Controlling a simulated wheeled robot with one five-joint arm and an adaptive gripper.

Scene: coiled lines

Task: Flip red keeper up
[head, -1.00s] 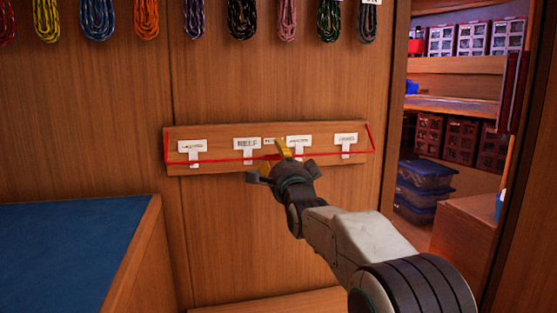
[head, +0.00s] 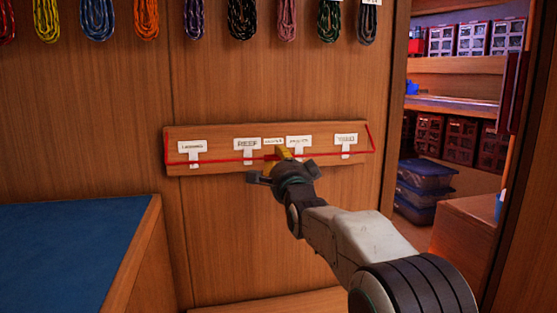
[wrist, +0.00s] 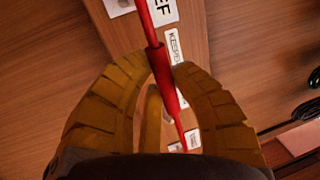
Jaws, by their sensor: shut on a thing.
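The red keeper is a thin red bar running across a wooden board (head: 220,165) on the wall, with bent red ends at both sides. In the wrist view a thicker red sleeve (wrist: 164,78) sits on the red bar (wrist: 145,22). My gripper (wrist: 164,68), with yellow ribbed fingers, is shut on this sleeve, one fingertip at each side. In the head view my gripper (head: 282,155) is at the middle of the board, and its fingers hide part of the bar. The bar lies across the lower part of the white label tabs.
White labels, one reading KEEPER (wrist: 175,48), line the board. Coiled cords (head: 242,18) hang in a row above. A blue-topped bench (head: 70,240) stands at left. A doorway at right opens on shelves with bins (head: 475,140). The wall below the board is clear.

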